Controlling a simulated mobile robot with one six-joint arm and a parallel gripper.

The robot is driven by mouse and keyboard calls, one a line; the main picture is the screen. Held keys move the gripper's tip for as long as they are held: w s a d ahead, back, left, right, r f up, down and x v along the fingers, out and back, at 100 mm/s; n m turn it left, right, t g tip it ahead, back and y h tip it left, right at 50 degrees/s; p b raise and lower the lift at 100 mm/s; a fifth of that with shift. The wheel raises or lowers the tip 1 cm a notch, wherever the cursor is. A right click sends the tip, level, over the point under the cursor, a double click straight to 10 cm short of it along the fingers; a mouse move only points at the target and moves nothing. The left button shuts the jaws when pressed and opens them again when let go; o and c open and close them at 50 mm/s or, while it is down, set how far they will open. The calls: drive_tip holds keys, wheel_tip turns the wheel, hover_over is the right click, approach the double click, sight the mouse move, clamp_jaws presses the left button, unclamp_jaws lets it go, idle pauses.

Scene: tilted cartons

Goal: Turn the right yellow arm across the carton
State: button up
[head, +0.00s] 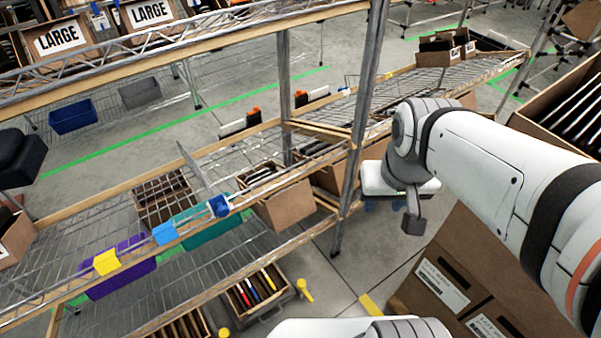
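A small brown carton (232,303) holding upright red, blue, yellow and dark items sits low, below the rack's front edge. A short yellow arm (304,287) with a rounded end stands just off its right side, pointing away from the carton rather than lying over it. A second yellow piece (224,333) shows at the carton's lower left, cut by the picture's bottom edge. My gripper (412,213) hangs to the upper right of the carton, well apart from both yellow arms. One grey finger shows clearly; the other is hidden, so its opening is unclear.
A sloped wire rack (110,246) with a wooden front rail runs across the left and middle. A grey metal post (357,130) stands left of my arm. Large brown cartons (455,266) fill the lower right. Grey floor (330,270) lies open between carton and post.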

sight(301, 282)
drive_tip(key=shift+s+r, duration=0.1)
drive_tip(key=shift+s, duration=0.05)
